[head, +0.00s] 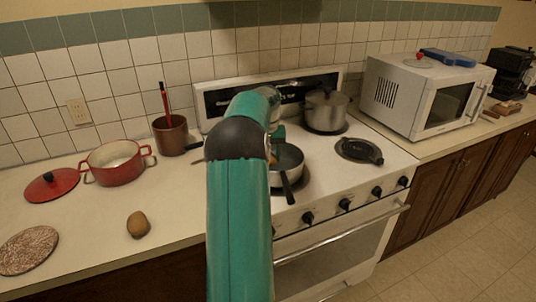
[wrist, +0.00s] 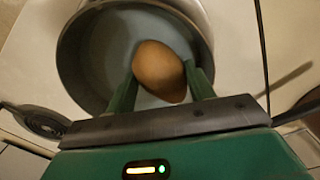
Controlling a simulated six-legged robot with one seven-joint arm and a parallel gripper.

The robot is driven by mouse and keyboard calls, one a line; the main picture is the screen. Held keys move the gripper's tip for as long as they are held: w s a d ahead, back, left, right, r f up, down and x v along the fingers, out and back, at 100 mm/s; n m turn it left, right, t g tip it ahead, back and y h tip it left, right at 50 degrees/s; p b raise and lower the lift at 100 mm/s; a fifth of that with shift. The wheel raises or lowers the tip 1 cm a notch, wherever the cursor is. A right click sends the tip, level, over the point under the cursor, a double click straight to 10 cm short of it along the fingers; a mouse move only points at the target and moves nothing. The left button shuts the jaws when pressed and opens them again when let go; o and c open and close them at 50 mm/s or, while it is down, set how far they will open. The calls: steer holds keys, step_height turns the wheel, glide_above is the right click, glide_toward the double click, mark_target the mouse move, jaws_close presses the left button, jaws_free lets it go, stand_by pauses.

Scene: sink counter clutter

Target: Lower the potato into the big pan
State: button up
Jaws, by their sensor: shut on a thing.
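My gripper (wrist: 160,78) is shut on a smooth brown potato (wrist: 160,66), with one finger on each side. In the wrist view the potato shows inside the outline of a round grey metal pan (wrist: 84,62). I cannot tell its height over the pan floor. In the head view my arm hides the gripper and most of the held potato. A pan with a dark handle (head: 290,158) sits on the front left burner, partly behind my arm. It appears to be the pan under the gripper.
A steel pot (head: 325,110) stands on the back right burner. A microwave (head: 425,92) stands right.

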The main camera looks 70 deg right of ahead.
steer(key=shift+f, duration=0.45)
steer(key=shift+c, duration=0.8)
steer(key=o, duration=1.3)
steer(key=shift+c, duration=0.2)
steer(key=shift+r, duration=0.1)
step_height(320, 180, up, 14)
